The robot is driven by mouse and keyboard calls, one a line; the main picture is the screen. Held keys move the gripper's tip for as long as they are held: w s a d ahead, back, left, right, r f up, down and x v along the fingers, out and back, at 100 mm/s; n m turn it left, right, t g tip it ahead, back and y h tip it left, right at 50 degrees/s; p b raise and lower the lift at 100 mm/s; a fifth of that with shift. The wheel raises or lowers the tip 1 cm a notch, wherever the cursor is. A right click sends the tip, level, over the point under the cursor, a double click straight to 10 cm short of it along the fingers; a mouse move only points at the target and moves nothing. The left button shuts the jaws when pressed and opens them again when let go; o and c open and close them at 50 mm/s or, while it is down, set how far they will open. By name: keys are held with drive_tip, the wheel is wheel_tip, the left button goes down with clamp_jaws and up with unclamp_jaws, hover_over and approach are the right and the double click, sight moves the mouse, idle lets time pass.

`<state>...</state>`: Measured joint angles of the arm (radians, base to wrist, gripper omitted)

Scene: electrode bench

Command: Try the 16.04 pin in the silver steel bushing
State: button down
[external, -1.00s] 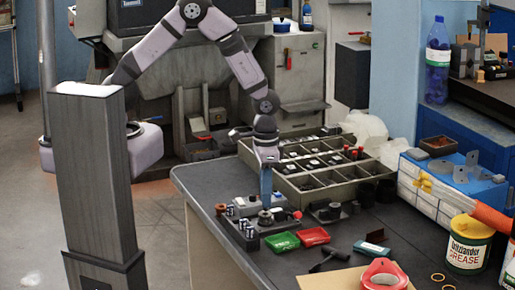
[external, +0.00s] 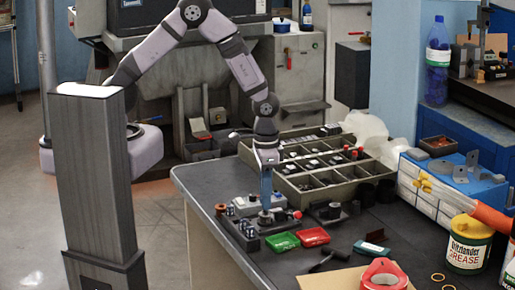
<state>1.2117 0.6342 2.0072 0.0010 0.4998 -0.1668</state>
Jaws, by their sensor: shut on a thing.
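My gripper (external: 266,200), with blue fingers, points straight down over the fixtures near the table's left front. It is shut on a pin, which is mostly hidden by the fingers and too small to read. The fingertips are right above a dark round bushing seat (external: 265,218); I cannot tell whether the pin is inside a bushing. A silvery bushing block (external: 246,204) is just left of the fingers. A dark pin rack (external: 246,237) with several small pins stands in front of it.
A green tray (external: 282,242) and a red tray (external: 314,237) lie close to the right of the rack. A compartmented parts box (external: 325,190) stands behind. Dark cylindrical parts (external: 330,211) sit right of the gripper. The table's left front edge is near.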

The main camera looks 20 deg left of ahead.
drive_tip(key=shift+f+b, duration=0.65)
drive_tip(key=shift+f, duration=0.4)
idle(1.7)
drive_tip(key=c, duration=1.6)
unclamp_jaws()
drive_tip(key=shift+r+b, duration=0.7)
drive_tip(key=shift+r, duration=3)
drive_tip(key=shift+r, duration=0.1)
wheel_tip(320, 180, up, 5)
drive_tip(key=p, duration=0.4)
drive_tip(key=shift+p, duration=0.35)
